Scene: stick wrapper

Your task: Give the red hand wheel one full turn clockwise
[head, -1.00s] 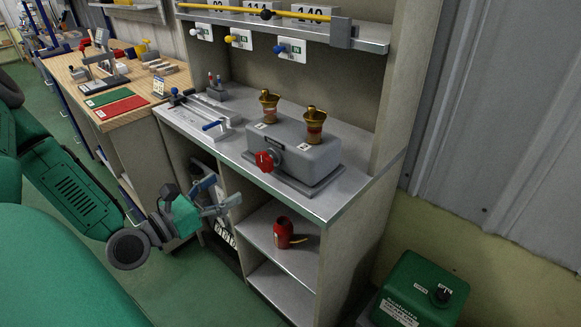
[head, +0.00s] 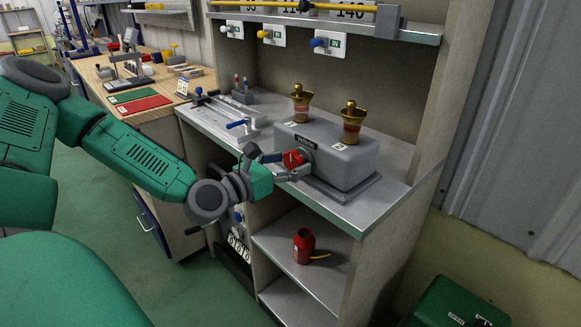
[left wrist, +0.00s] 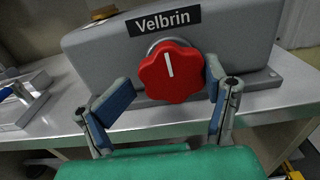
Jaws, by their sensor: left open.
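The red hand wheel (left wrist: 171,74) is a lobed knob with a white line mark, on the front of a grey box (head: 338,154) labelled "Velbrin". In the left wrist view the white line is near upright, tilted slightly left. My left gripper (head: 282,166) is at the wheel in the head view. In the left wrist view its open fingers (left wrist: 166,95) stand on either side of the wheel. The right finger is close to the wheel's edge and the left one is apart from it. My right gripper is not in view.
Two brass fittings (head: 301,103) stand on the grey box. A lever fixture with a blue handle (head: 237,124) is left on the bench (head: 340,203). A red can (head: 303,246) sits on the shelf below. A green box (head: 457,305) stands at the lower right.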

